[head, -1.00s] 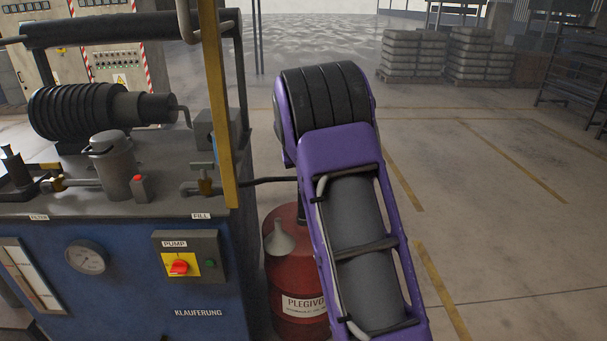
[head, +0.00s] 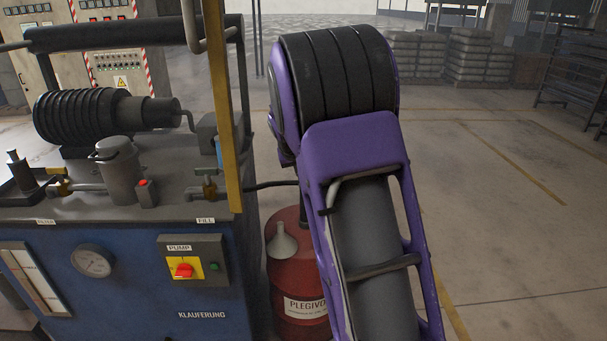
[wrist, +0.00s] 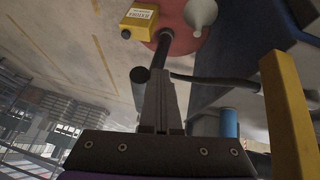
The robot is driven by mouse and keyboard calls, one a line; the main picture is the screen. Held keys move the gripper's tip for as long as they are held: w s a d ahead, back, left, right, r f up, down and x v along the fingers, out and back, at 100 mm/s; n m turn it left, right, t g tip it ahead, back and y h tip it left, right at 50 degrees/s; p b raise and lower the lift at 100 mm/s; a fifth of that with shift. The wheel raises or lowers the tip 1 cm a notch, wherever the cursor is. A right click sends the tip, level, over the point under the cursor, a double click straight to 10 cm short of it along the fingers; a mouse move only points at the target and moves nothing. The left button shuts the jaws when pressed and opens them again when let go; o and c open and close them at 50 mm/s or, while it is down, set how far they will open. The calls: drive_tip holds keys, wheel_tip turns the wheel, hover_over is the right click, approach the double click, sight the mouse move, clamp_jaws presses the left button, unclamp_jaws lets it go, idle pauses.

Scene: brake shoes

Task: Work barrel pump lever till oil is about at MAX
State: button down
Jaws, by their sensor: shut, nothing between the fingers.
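The red oil barrel (head: 294,270) stands right of the blue unit, partly hidden behind my arm. In the wrist view the barrel top (wrist: 178,14) shows a dark pump tube (wrist: 163,48) and a hose (wrist: 215,82) leading right. A black rod end (wrist: 140,76), possibly the pump lever, appears just left of my fingertips; I cannot tell whether they touch. My gripper (wrist: 160,76) is shut and empty, its fingers pointing toward the barrel. The sight gauge (head: 36,279) is on the unit's front at far left; its oil level and marks are unreadable.
The blue hydraulic unit (head: 130,285) with a yellow post (head: 219,100) stands close left of my arm. A grey funnel (head: 282,241) sits at the barrel. A yellow box (wrist: 142,16) is beside the barrel in the wrist view. The floor to the right is open.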

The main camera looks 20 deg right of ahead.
drive_tip(key=shift+s+a+r, duration=0.25)
drive_tip(key=shift+s+r, duration=0.1)
drive_tip(key=shift+s, duration=0.3)
drive_tip(key=shift+s+a+r, duration=0.3)
drive_tip(key=shift+s+r, duration=0.05)
drive_tip(key=shift+s, duration=0.3)
drive_tip(key=shift+s+a+r, duration=0.25)
drive_tip(key=shift+s+r, duration=0.1)
drive_tip(key=shift+s, duration=0.3)
drive_tip(key=shift+r, duration=0.15)
